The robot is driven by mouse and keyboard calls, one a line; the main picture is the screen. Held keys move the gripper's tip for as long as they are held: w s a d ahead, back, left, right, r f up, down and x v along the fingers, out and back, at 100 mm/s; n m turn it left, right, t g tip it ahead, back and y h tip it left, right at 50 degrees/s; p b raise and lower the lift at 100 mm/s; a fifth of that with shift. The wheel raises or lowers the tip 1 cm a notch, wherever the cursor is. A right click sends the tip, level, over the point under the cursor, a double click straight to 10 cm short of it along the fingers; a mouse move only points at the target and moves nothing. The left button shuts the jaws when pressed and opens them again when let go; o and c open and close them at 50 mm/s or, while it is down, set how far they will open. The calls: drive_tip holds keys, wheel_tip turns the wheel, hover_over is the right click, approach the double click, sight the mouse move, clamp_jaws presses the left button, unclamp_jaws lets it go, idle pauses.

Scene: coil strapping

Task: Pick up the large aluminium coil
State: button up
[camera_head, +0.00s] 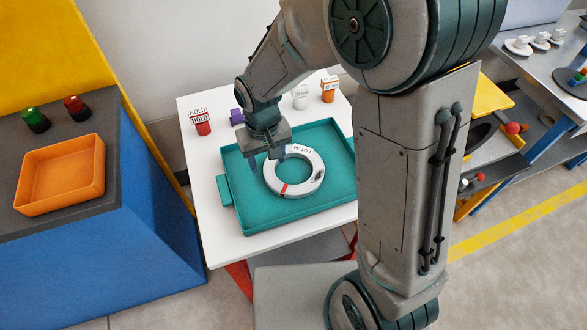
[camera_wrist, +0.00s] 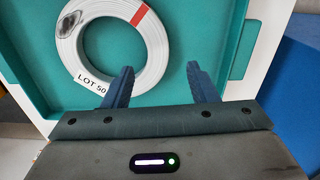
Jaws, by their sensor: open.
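The large aluminium coil (camera_head: 271,181) is a pale grey-white ring with a red strap mark, a dark patch and a label reading "LOT 50". It lies flat in the teal tray (camera_head: 232,169) on the white table. The coil (camera_wrist: 147,67) also shows at the upper left of the wrist view, cut off by the top edge. My gripper (camera_head: 268,160) hangs over the left back part of the tray, beside the coil's rim.
A red HOLD marker (camera_head: 203,128), a purple item (camera_head: 236,117), a white bottle (camera_head: 300,97) and an orange bottle (camera_head: 328,90) stand behind the tray. An orange bin (camera_head: 62,175) sits on the left bench. My arm hides the table's right side.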

sight(270, 177)
drive_tip(key=shift+s+d+f, duration=0.1)
drive_tip(key=shift+f, duration=1.4)
drive_tip(key=shift+s+d+f, duration=0.1)
drive_tip(key=shift+f, duration=1.35)
clamp_jaws()
